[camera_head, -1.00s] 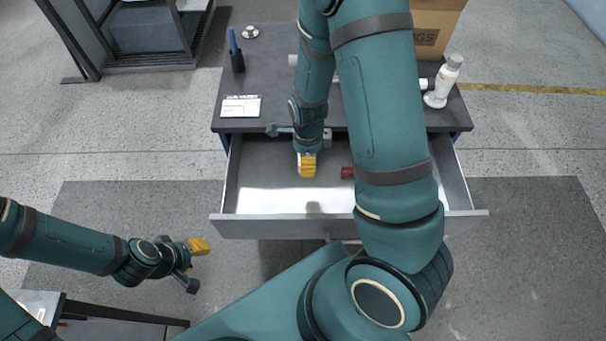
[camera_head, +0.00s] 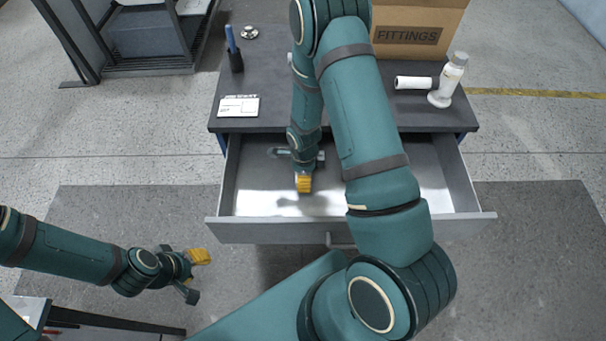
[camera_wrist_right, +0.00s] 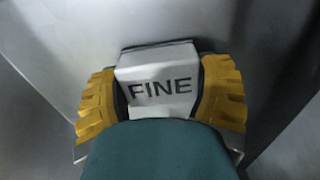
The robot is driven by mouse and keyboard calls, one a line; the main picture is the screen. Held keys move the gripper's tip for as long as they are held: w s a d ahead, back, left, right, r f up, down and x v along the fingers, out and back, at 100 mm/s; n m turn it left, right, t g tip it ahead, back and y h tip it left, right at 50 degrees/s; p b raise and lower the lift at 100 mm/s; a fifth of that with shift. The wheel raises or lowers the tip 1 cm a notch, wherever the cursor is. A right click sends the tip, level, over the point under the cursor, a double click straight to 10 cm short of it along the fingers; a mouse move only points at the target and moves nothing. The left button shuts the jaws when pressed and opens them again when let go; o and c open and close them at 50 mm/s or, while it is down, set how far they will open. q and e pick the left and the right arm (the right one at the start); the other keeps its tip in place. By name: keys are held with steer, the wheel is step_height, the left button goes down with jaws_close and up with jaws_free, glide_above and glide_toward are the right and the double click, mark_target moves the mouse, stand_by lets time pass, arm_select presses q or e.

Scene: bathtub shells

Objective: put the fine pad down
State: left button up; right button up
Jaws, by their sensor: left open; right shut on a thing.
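The fine pad (camera_wrist_right: 158,88) is a pale block with dark "FINE" lettering, seen in the right wrist view. My right gripper (camera_wrist_right: 160,98) is shut on it, with a yellow finger on each side. In the head view my right gripper (camera_head: 303,184) points down inside the open drawer (camera_head: 435,185), near its front wall. The pad cannot be made out there. I cannot tell whether the pad touches the drawer floor. My left gripper (camera_head: 200,257) is open and empty, out in front of the drawer at the left.
The desk top (camera_head: 275,95) holds a pen cup (camera_head: 236,61), a white card (camera_head: 239,106), a white roll (camera_head: 413,82), a white bottle (camera_head: 448,80) and a cardboard box (camera_head: 425,25) marked "FITTINGS". My right arm hides part of the drawer. Its visible right side is clear.

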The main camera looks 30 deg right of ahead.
steer(key=shift+w+d+f, duration=0.1)
steer(key=shift+w+f, duration=0.2)
steer(key=shift+f, duration=0.1)
steer(key=shift+w, duration=0.1)
steer(key=shift+c, duration=0.5)
steer(key=o, duration=1.1)
steer(key=shift+o, duration=0.2)
steer(key=shift+f, duration=0.2)
steer(key=r, duration=0.2)
steer(key=r+p, duration=0.1)
steer(key=r, duration=0.4)
steer(key=shift+s+r+p, duration=0.3)
